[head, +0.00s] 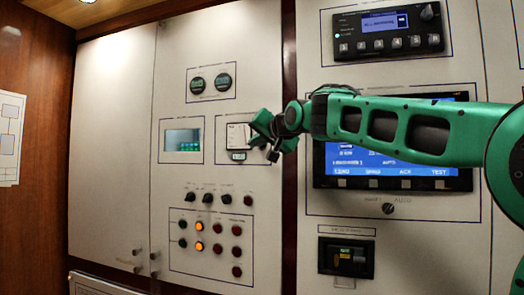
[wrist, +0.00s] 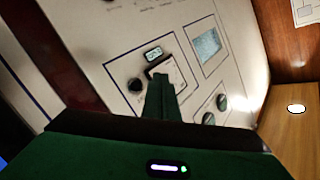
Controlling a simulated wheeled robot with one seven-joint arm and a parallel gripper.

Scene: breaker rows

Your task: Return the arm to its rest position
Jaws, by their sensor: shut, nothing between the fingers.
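My green arm (head: 425,128) reaches in from the right across the blue screen and the panels. My gripper (head: 262,128) is in front of the cabinet panel, overlapping the right side of a framed white meter (head: 237,134). In the wrist view my gripper's fingers (wrist: 161,90) are together with nothing between them, and they point toward the panel near a small digital readout (wrist: 153,54). I cannot tell the exact gap between the fingertips and the panel.
A blue screen (head: 400,171) is partly hidden behind my arm. A control unit (head: 388,32) sits above it and a dark breaker-like module (head: 346,257) below. Rows of knobs and lit orange buttons (head: 199,246) lie below the gripper. A wooden wall (head: 35,120) stands at left.

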